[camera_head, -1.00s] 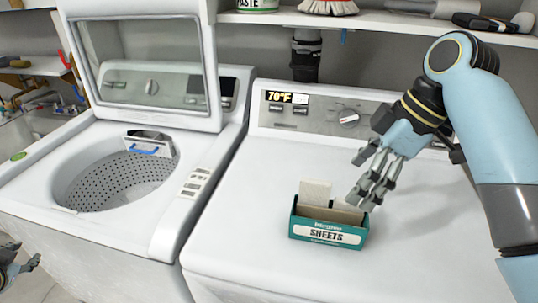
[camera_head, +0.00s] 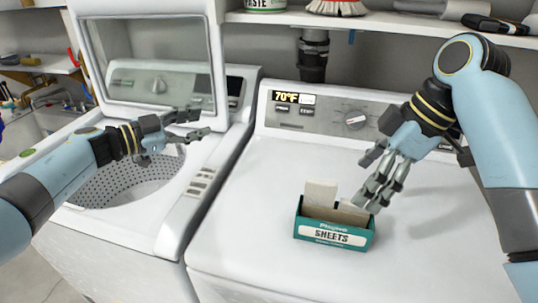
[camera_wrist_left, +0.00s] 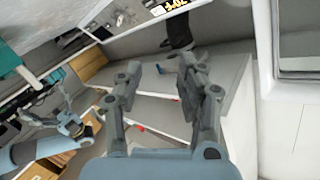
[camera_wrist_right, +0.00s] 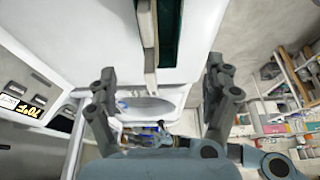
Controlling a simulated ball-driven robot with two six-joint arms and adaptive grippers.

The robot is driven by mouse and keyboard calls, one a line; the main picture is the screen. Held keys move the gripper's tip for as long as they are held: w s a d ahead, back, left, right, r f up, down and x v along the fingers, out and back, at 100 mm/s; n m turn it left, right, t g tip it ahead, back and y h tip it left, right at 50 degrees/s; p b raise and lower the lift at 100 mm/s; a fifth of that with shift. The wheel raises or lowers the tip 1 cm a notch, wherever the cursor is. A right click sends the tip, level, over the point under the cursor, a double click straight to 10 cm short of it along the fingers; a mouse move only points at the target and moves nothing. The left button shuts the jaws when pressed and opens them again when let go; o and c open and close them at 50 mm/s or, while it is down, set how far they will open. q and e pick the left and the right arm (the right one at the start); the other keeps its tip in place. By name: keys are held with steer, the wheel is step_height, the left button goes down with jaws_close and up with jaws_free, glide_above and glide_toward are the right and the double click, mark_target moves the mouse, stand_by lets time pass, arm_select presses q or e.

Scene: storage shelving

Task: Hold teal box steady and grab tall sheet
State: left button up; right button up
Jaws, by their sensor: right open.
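The teal box (camera_head: 332,235), labelled SHEETS, stands upright on the white dryer top. A tall pale sheet (camera_head: 321,194) sticks up from its left part, and a shorter sheet (camera_head: 352,208) shows at its right. My right gripper (camera_head: 368,203) is open at the right end of the box, by the shorter sheet; I cannot tell whether it touches. In the right wrist view the teal box (camera_wrist_right: 171,35) and a sheet edge show beyond the open fingers (camera_wrist_right: 160,90). My left gripper (camera_head: 205,125) is open and empty over the washer, left of the box; its spread fingers also show in the left wrist view (camera_wrist_left: 158,85).
The washer's raised lid (camera_head: 150,60) and open drum (camera_head: 125,185) are at the left. The dryer's control panel (camera_head: 335,115) stands behind the box, and a shelf (camera_head: 400,25) hangs above. The dryer top is clear around the box.

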mark_target(336, 212)
steer(key=x, duration=1)
steer(key=shift+a+f, duration=0.15)
steer(key=shift+f, duration=0.2)
arm_select(q)
steer(key=s+d+m+g+y, duration=0.1)
steer(key=s+d+m+g, duration=0.1)
steer(key=s+d+g, duration=0.4)
steer(key=s+d+m+g+y, duration=0.2)
steer(key=s+d+g, duration=0.5)
steer(key=d, duration=0.4)
steer(key=shift+d+r+m, duration=0.2)
steer(key=shift+d+m, duration=0.15)
steer(key=shift+m, duration=0.35)
arm_select(e)
steer(key=c, duration=1.3)
steer(key=o, duration=1.3)
steer(key=shift+c, duration=0.2)
steer(key=shift+r, duration=0.1)
